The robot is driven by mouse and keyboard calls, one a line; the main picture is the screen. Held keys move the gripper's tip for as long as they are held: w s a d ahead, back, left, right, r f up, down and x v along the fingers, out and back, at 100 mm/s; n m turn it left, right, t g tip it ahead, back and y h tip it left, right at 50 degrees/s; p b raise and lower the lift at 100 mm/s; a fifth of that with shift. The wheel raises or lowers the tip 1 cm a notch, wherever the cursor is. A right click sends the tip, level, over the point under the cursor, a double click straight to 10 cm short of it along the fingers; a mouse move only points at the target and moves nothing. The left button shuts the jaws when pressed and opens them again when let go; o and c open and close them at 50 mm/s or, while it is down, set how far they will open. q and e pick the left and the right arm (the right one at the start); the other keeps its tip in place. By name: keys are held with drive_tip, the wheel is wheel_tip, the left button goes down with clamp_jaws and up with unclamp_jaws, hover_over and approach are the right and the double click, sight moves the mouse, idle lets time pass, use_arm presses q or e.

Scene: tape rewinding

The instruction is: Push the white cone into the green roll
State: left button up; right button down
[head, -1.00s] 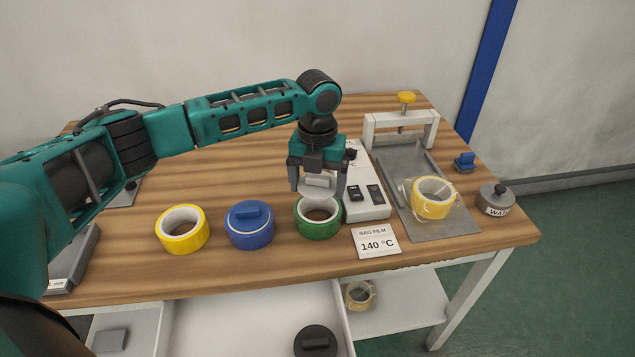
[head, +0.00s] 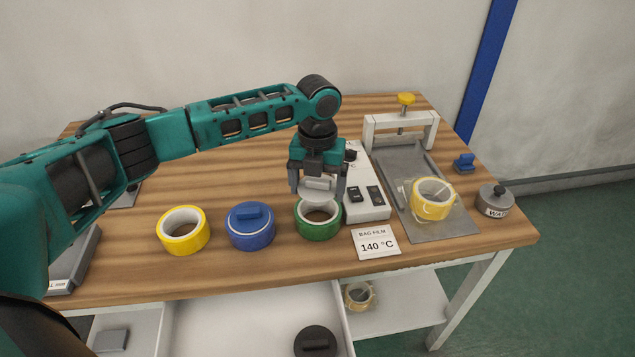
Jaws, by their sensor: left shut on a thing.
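The green roll (head: 319,232) lies flat on the wooden table, with a pale core and an open middle. My left gripper (head: 319,188) points down above it, shut on the white cone (head: 319,196). The cone is held by its grip bar over the back part of the roll's opening. I cannot tell whether its lower edge touches the roll. The front of the opening still shows. My right gripper is not in view.
A blue-capped roll (head: 251,232) and a yellow roll (head: 183,238) stand to the left. The white control box (head: 366,205) is close on the right. A 140 °C card (head: 376,243), a grey press plate (head: 450,226) with a bagged roll (head: 432,199), and a grey weight (head: 495,202) lie farther right.

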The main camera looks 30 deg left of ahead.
sight(318, 188)
use_arm(q)
drive_tip(key=shift+f+b, duration=0.4)
drive_tip(key=shift+f, duration=0.9)
drive_tip(key=shift+f, duration=0.3)
drive_tip(key=shift+f, duration=0.55)
drive_tip(key=shift+s+f, duration=0.15)
drive_tip(key=shift+f, duration=0.15)
